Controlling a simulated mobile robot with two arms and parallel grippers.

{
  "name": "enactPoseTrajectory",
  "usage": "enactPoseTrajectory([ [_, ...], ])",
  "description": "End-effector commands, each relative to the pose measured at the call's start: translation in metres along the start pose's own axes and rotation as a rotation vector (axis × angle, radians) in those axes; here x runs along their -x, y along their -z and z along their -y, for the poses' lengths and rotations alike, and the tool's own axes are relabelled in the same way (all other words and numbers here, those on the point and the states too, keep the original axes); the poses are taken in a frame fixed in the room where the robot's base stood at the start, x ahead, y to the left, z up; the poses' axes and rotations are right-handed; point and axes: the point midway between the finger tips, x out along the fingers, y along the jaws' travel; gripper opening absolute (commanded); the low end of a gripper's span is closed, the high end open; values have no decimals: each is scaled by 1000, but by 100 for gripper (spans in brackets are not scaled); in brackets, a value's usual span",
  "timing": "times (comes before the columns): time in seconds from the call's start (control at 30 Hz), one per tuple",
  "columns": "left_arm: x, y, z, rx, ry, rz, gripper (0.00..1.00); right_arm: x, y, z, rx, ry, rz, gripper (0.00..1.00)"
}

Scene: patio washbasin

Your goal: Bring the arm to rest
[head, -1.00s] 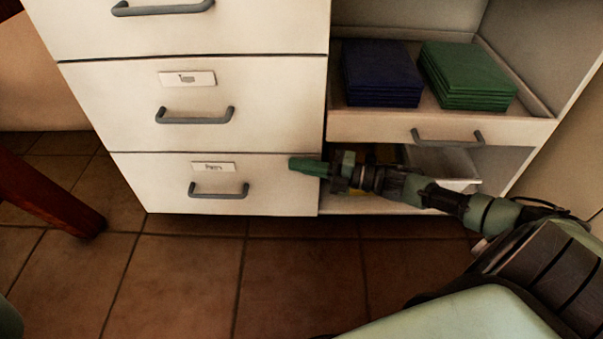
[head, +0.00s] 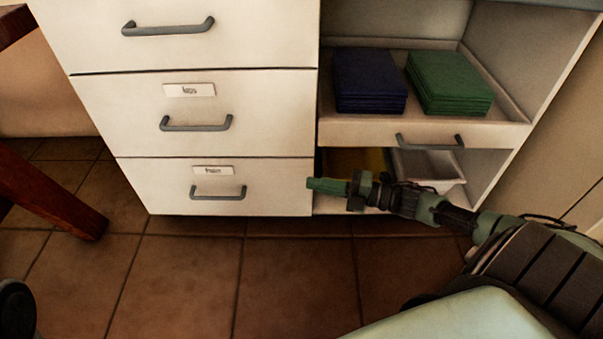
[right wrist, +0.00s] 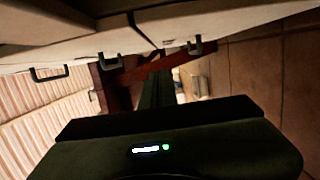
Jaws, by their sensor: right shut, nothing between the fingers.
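My right gripper (head: 327,186) is shut and empty. Its green fingers point left, in front of the lower right part of the white cabinet, near the right edge of the bottom drawer. In the right wrist view its dark closed fingers (right wrist: 157,90) show in the middle, above the dark gripper body. My right arm reaches in from the right side of the head view. My left gripper is not in view.
The white cabinet has drawers with grey handles (head: 218,191), all shut. An open tray (head: 420,133) holds blue cloths (head: 368,80) and green cloths (head: 448,82). A bin (head: 428,168) sits below. A wooden leg (head: 55,199) stands at left. The tiled floor (head: 240,275) in front is clear.

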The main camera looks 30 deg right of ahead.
Motion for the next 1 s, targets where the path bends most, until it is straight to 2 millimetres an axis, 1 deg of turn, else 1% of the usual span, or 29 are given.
enactPoseTrajectory([
  [0.03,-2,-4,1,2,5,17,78,10,0,-3,-3,4,2,0],
  [0.1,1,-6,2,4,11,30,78,21,1,-2,-3,3,1,0],
  [0.2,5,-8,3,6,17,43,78,32,0,-2,-1,1,1,0],
  [0.3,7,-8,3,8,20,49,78,38,1,-1,-1,0,-1,0],
  [0.53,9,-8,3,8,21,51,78,39,2,0,-2,-3,-2,0],
  [0.63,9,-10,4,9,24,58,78,32,12,-6,-30,-28,-13,0],
  [0.67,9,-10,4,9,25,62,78,27,19,-10,-47,-44,-19,0],
  [0.77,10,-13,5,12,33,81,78,5,50,-31,-136,-124,-52,0],
  [0.8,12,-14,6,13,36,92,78,-6,65,-43,-182,-167,-70,0],
  [0.87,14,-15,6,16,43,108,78,-22,90,-66,-258,-239,-100,0],
  [0.9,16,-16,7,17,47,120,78,-32,107,-82,-309,-288,-122,0],
  [0.97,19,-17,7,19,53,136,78,-44,130,-109,-384,-360,-156,0],
  [1.0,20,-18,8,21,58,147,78,-51,144,-128,-432,-409,-180,0],
])
